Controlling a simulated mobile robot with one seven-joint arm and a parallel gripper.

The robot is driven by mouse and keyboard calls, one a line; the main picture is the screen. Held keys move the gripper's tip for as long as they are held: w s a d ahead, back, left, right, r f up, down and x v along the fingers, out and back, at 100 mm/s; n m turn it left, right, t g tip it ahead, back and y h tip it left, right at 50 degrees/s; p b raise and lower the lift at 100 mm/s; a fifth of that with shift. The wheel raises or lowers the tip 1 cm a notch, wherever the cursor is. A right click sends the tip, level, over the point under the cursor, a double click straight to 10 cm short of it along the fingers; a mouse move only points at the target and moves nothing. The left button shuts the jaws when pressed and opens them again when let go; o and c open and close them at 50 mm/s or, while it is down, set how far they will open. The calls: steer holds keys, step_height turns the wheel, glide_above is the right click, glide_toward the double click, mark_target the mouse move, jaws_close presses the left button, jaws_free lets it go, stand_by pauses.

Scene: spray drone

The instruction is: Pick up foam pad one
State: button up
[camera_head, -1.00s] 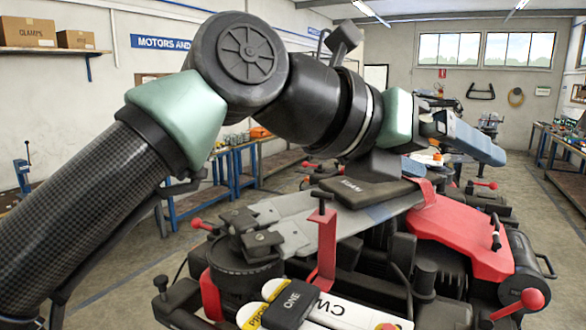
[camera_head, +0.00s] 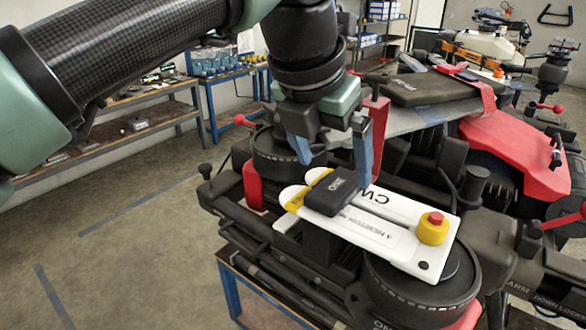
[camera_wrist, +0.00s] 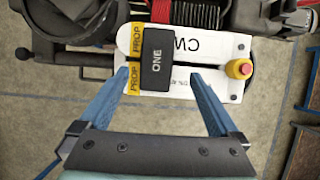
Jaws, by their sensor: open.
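Foam pad one (camera_head: 337,190) is a black block marked ONE. It lies across a white propeller plate (camera_head: 405,217) marked CW, with yellow PROP labels at its left end. In the wrist view the pad (camera_wrist: 157,60) sits upright in the picture, ahead of and between my fingers. My gripper (camera_head: 335,172) is open and empty, its two blue fingers pointing down just behind the pad. It also shows in the wrist view (camera_wrist: 162,82), with one finger on each side of the pad's line. Whether a finger touches the plate I cannot tell.
A yellow-and-red knob (camera_head: 433,228) stands on the plate's right end. A red upright bracket (camera_head: 376,130) rises close behind my gripper. Another black pad (camera_head: 427,88) lies on the grey arm farther back. Open floor (camera_head: 120,240) is to the left.

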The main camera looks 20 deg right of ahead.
mark_target(335, 186)
steer(key=b+x, duration=0.2)
steer(key=x, duration=0.2)
steer(key=shift+w+a+f, duration=0.15)
steer(key=shift+f, duration=0.15)
steer(key=shift+w+f, duration=0.2)
steer(key=shift+f, duration=0.05)
steer(key=shift+s, duration=0.1)
steer(key=c, duration=0.3)
steer(key=shift+r, duration=0.1)
steer(key=c, duration=1.1)
